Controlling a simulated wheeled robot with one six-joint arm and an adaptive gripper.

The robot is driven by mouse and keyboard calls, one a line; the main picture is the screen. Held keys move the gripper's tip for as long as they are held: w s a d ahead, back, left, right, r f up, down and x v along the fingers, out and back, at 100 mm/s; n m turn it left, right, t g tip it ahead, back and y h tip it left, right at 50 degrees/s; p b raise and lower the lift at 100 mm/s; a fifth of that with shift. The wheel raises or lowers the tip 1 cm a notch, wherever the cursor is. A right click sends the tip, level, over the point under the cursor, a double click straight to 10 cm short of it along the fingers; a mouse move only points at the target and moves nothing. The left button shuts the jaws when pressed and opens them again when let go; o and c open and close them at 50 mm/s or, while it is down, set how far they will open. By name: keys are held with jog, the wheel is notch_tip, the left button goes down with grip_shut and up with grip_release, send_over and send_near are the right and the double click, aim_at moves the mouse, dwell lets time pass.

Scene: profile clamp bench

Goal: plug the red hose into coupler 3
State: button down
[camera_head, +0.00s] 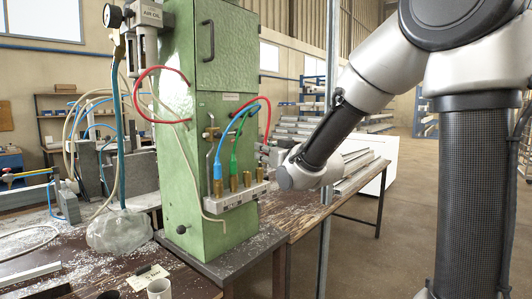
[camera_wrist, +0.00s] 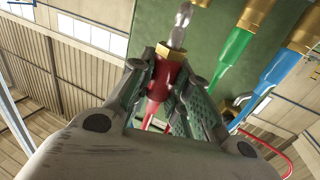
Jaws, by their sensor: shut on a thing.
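My gripper (camera_wrist: 168,62) is shut on the red hose's plug (camera_wrist: 165,80), with its brass collar and pale tip sticking out past the fingers. A brass coupler (camera_wrist: 201,2) shows just beyond the tip at the top edge; I cannot tell whether they touch. In the head view the gripper (camera_head: 270,153) is right of the coupler block (camera_head: 232,201), partly hidden by my wrist. The blue hose plug (camera_head: 217,170) and green hose plug (camera_head: 234,161) sit in the two left couplers. The two right couplers, third (camera_head: 247,179) and fourth (camera_head: 260,174), look empty.
The block is fixed to a green cabinet (camera_head: 225,120). Red and blue hose loops hang close above it. A workbench (camera_head: 300,217) with metal profiles stands behind at right.

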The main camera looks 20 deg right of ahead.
aim_at(242, 159)
jog(key=shift+w+a, duration=0.75)
jog(key=shift+w, duration=0.25)
jog(key=shift+w+a, duration=0.7)
jog(key=shift+w, duration=0.35)
jog(key=shift+w+a, duration=0.75)
jog(key=shift+w, duration=0.25)
jog(key=shift+f, duration=2.1)
dwell(2.4)
jog(key=c, duration=1.3)
grip_release()
